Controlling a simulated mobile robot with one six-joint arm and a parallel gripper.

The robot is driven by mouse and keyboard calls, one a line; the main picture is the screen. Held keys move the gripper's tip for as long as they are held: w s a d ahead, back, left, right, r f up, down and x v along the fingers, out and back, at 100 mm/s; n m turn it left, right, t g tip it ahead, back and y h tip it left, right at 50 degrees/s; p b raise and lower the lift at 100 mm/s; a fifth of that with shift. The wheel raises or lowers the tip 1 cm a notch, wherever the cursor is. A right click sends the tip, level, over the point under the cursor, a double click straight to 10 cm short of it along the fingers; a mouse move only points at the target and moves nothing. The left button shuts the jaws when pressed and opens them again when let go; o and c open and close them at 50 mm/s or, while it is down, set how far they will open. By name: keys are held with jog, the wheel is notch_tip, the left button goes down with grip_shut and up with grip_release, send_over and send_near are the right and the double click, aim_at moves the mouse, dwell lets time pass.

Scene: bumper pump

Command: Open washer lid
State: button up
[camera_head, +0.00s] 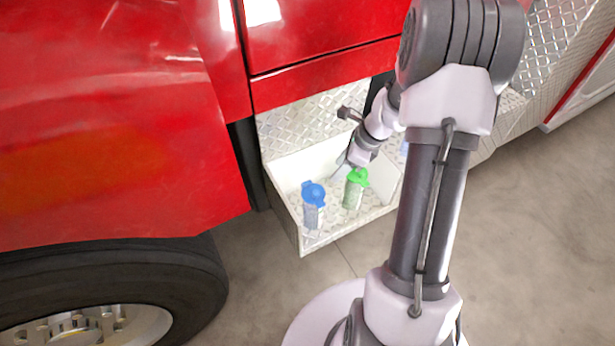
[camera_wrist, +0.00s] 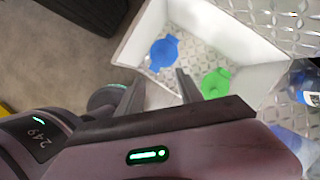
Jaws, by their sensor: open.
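A blue lid (camera_head: 313,192) sits on a pale translucent filler neck in the open white bin below the red vehicle body. A green lid (camera_head: 357,177) sits on a similar neck to its right. Both look shut. I cannot tell which is the washer lid. My gripper (camera_head: 345,164) is above the bin, close to the green lid. In the wrist view my gripper (camera_wrist: 159,77) is open and empty, with the blue lid (camera_wrist: 164,52) beyond its fingertips and the green lid (camera_wrist: 215,83) to the right of the right finger. I see no contact with either lid.
The white bin (camera_head: 283,215) has raised walls around both lids. Diamond-plate metal (camera_head: 310,120) stands behind it. A bottle with a blue label (camera_wrist: 305,82) lies at the right of the wrist view. A large tyre (camera_head: 190,275) stands at left; the concrete floor in front is open.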

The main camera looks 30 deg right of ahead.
aim_at(317, 193)
jog(key=b+x, duration=0.5)
jog(key=x, duration=0.9)
jog(key=shift+f+b, duration=0.15)
jog(key=shift+b, duration=0.2)
jog(key=shift+c, duration=0.4)
grip_shut()
